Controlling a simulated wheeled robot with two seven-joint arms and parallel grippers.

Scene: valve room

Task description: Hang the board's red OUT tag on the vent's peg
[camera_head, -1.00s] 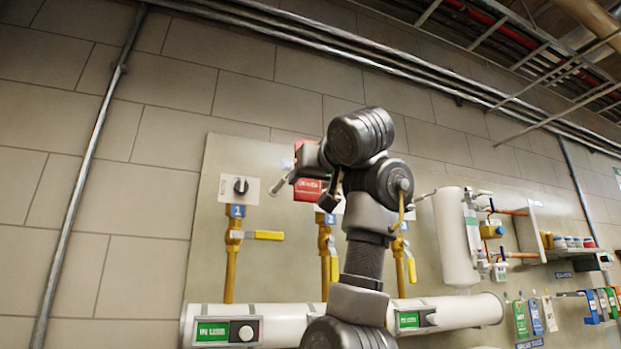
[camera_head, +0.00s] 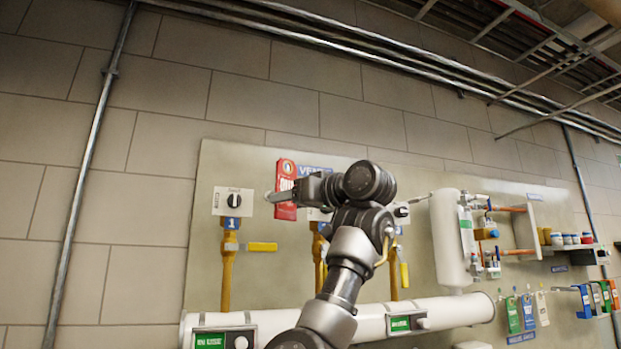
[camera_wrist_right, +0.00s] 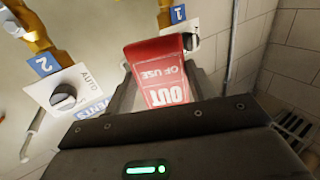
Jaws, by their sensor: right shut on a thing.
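The red OUT OF USE tag (camera_head: 286,180) is upright in front of the grey panel in the head view. My right gripper (camera_head: 276,197) is shut on it, and its fingers cross the tag's lower half. In the right wrist view the tag (camera_wrist_right: 165,75) lies between the fingers, its lettering upside down. A blue VENTS sign (camera_head: 314,170) is just right of the tag, partly covered by my arm; its edge also shows in the wrist view (camera_wrist_right: 90,108). I cannot make out the vent's peg. My left gripper is not in view.
A switch plate over label 1 (camera_head: 233,201) is left of the tag; switch 2 (camera_wrist_right: 62,97) shows in the wrist view. Yellow-handled valves (camera_head: 262,247) and a white pipe (camera_head: 450,312) are below. Green, blue and white tags (camera_head: 527,312) hang at right.

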